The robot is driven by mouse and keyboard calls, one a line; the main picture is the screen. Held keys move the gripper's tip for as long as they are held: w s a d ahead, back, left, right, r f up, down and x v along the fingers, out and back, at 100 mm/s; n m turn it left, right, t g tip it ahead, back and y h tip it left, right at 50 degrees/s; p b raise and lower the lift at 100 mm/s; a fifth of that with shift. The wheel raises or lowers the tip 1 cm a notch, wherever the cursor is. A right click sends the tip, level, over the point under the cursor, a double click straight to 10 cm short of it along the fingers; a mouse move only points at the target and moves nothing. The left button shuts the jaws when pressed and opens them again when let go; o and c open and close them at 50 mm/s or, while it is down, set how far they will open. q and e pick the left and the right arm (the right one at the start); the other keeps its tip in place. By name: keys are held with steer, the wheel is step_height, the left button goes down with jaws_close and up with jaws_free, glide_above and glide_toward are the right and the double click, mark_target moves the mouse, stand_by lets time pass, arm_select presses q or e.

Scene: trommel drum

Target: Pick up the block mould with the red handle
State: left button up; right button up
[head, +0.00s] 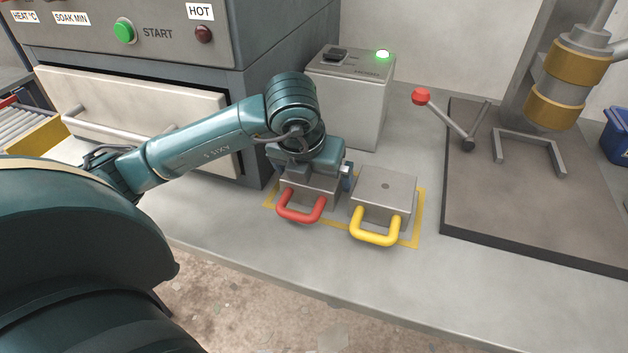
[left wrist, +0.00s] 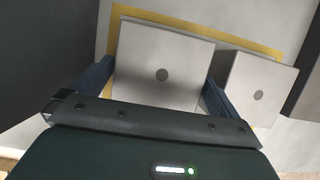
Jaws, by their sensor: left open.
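The block mould with the red handle (head: 302,206) sits on the bench inside a yellow outline, its top mostly hidden under my left gripper in the head view. In the left wrist view its grey top (left wrist: 160,70) with a dark round spot lies between my two blue fingers. My left gripper (head: 314,178) is open, over the block, with one finger on each side; I cannot tell whether they touch it. A second block mould with a yellow handle (head: 384,190) stands just to the right, and its top shows in the left wrist view (left wrist: 258,90). My right gripper is not in view.
An oven with a START button (head: 124,32) stands at the back left. A grey box with a green light (head: 350,95) stands behind the moulds. A press base plate (head: 540,190) with a red-knobbed lever (head: 421,97) is at the right. The bench front (head: 330,270) is clear.

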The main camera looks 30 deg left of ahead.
arm_select(q)
steer(key=shift+w+f, duration=0.25)
steer(key=shift+f, duration=0.4)
steer(key=shift+c, duration=0.4)
steer(key=c, duration=0.9)
steer(key=shift+a+r, duration=0.1)
steer(key=shift+c, duration=0.6)
